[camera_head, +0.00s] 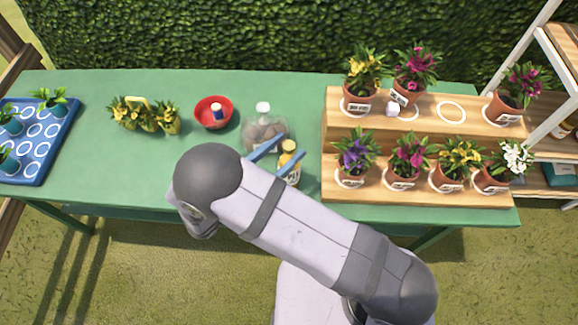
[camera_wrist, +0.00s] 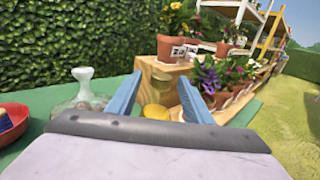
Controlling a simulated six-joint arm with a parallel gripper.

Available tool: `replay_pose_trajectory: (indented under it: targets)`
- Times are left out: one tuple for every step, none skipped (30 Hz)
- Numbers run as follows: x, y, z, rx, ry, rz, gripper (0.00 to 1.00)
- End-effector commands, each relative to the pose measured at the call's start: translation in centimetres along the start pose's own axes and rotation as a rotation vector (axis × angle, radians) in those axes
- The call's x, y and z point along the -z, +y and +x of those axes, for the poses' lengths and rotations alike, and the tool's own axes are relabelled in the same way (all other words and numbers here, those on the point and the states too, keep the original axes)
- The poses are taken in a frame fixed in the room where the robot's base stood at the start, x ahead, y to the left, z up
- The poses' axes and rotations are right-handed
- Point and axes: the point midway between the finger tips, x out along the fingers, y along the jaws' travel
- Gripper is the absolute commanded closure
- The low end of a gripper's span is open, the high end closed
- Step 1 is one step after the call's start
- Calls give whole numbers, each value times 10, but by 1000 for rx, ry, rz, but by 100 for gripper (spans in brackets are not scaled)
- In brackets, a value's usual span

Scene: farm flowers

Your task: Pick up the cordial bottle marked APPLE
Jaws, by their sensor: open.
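A bottle with a dull yellow cap and yellowish body (camera_head: 293,177) stands near the front edge of the green table. Its cap also shows in the wrist view (camera_wrist: 163,88). No lettering on it can be read, so I cannot tell whether it says APPLE. My gripper (camera_head: 291,145) is open, with its blue fingers on either side of this bottle. In the wrist view the bottle lies between the fingers (camera_wrist: 160,77); I cannot tell whether either touches it. The arm hides part of the bottle in the head view.
A clear, wide jar with a white top (camera_head: 263,108) stands just left of the bottle. A wooden stepped stand (camera_head: 335,122) with potted flowers is close on the right.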

Motion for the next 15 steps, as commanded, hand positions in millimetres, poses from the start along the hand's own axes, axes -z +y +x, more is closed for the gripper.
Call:
replay_pose_trajectory:
  targets:
    - [-1, 0, 2, 1, 0, -1, 54]
    - [0, 0, 3, 0, 0, 0, 54]
    - [0, 0, 3, -1, 0, 0, 54]
    - [0, 0, 3, -1, 1, 0, 54]
    - [0, 0, 4, 0, 1, 0, 54]
    - [-1, 0, 6, 0, 1, -1, 54]
    - [-1, 0, 8, 1, 1, -1, 54]
    - [-2, -1, 10, 1, 1, -2, 54]
    - [-2, -1, 15, 3, 1, -2, 54]
    - [-3, -1, 19, 3, 1, -3, 54]
    - [-3, -2, 22, 3, 1, -3, 54]
    - [-3, -2, 28, 4, 0, -3, 54]
    - [-4, -2, 32, 4, 0, -3, 54]
    - [-3, -2, 36, 3, 0, -3, 54]
    - [-2, -2, 41, 4, 0, -2, 54]
